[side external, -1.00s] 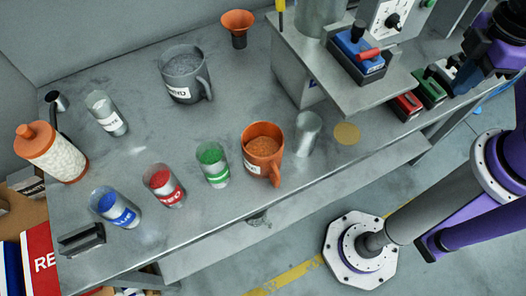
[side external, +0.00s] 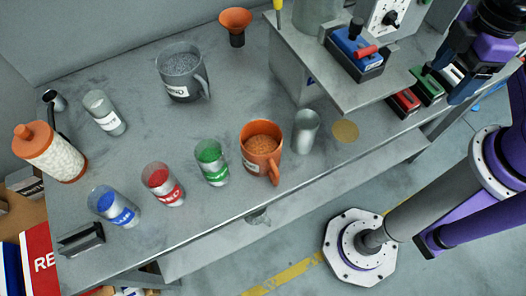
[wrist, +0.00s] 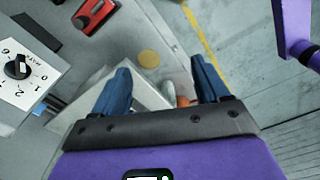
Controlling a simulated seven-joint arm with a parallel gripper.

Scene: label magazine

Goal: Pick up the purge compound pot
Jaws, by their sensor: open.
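An orange mug-shaped pot (side external: 262,145) full of orange-brown granules stands upright near the table's front edge in the side external view. Its handle faces the front right, and its pale label is too small to read. A dark grey pot (side external: 182,76) of grey granules, its label ending in "ND", stands farther back. My gripper (side external: 462,86) is at the upper right, beside the raised shelf and well apart from both pots. In the wrist view my gripper (wrist: 163,82) is open and empty. A bit of orange (wrist: 183,101), probably the orange pot, shows far below between its fingers, mostly hidden.
A plain metal cup (side external: 306,131) stands just right of the orange pot. Green (side external: 211,162), red (side external: 163,184) and blue (side external: 114,206) cups are to its left. The raised shelf (side external: 345,87) with a blue control box (side external: 356,54) lies between my gripper and the pots.

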